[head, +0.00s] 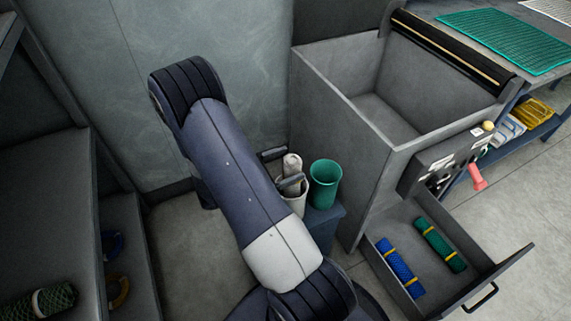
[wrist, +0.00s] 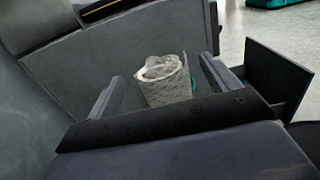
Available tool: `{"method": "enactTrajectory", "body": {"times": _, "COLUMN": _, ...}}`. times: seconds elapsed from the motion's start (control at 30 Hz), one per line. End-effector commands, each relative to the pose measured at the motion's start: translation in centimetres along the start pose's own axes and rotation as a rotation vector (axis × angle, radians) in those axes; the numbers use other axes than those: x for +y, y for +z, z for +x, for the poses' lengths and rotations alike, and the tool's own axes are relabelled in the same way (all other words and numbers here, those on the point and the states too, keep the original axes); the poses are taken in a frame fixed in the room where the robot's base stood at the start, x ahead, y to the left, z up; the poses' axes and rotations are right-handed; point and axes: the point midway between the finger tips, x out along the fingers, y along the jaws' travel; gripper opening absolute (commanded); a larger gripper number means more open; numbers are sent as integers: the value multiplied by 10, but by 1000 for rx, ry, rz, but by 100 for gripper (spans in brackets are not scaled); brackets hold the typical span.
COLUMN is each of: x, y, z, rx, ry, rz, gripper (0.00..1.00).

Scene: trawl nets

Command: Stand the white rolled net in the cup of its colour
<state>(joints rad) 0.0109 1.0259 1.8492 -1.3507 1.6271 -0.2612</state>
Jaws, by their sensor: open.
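The white rolled net (head: 292,163) stands upright, its lower end in the white cup (head: 299,203), as far as the head view shows. My gripper (head: 282,168) is open, with one finger on each side of the roll. In the wrist view, the roll (wrist: 164,78) shows between the two spread fingers of my gripper (wrist: 162,84), with gaps on both sides. My arm and gripper hide part of the white cup. A green cup (head: 325,183) stands just right of the white one.
An open drawer (head: 478,262) at right holds a blue roll (head: 399,266) and a green roll (head: 440,246). Grey shelves (head: 50,220) stand at left, and a wall is behind.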

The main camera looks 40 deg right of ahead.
Motion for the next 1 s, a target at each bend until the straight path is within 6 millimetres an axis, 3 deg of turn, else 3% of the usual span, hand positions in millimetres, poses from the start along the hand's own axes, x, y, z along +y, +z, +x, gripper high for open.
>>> {"method": "enactTrajectory", "body": {"times": 0.23, "x": 1, "y": 0, "z": -18, "rx": -2, "ry": 4, "rz": 1, "gripper": 83}}
{"method": "enactTrajectory", "body": {"times": 0.7, "x": 1, "y": 0, "z": -98, "rx": -1, "ry": 3, "rz": 2, "gripper": 83}}
{"method": "enactTrajectory", "body": {"times": 1.0, "x": 0, "y": 0, "z": -108, "rx": -2, "ry": 0, "rz": 0, "gripper": 83}}
